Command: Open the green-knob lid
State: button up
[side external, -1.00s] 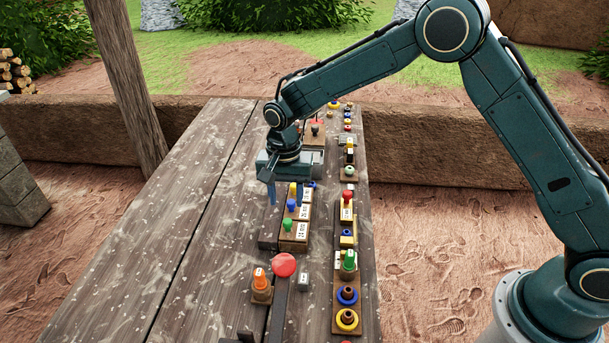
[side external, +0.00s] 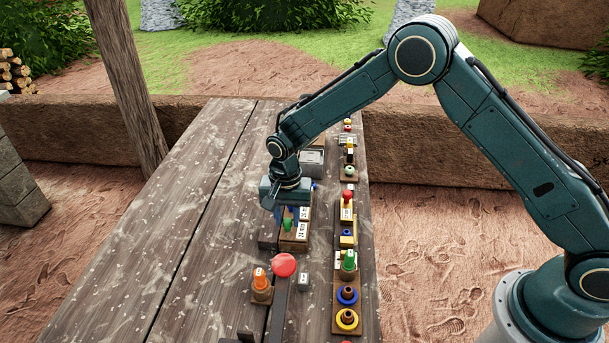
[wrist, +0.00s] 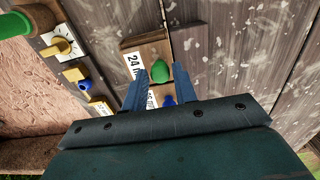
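The green knob (side external: 287,224) stands on a wooden block with a white "24 mm" label (side external: 301,231), at the near end of a short row on the table. My gripper (side external: 286,215) is just above it, pointing down. In the wrist view, the green knob (wrist: 160,72) shows between the two fingertips of my gripper (wrist: 161,70), which are apart, with a finger on each side. I cannot tell whether either finger touches it. A blue knob (wrist: 168,100) is just behind it, partly hidden by my gripper. The yellow knob seen earlier is hidden.
A red round knob (side external: 284,265) and an orange cone-shaped piece (side external: 260,280) stand nearer the camera. A row of coloured knobs and pegs, including a green one (side external: 349,261) and a red one (side external: 347,196), runs along the right edge. The left of the table (side external: 180,220) is clear.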

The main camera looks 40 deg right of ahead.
grip_shut()
jog(key=shift+w+a, duration=2.2)
jog(key=shift+w, duration=0.1)
jog(key=shift+o, duration=2.2)
grip_release()
jog(key=shift+r, duration=0.1)
notch_tip(320, 180, up, 14)
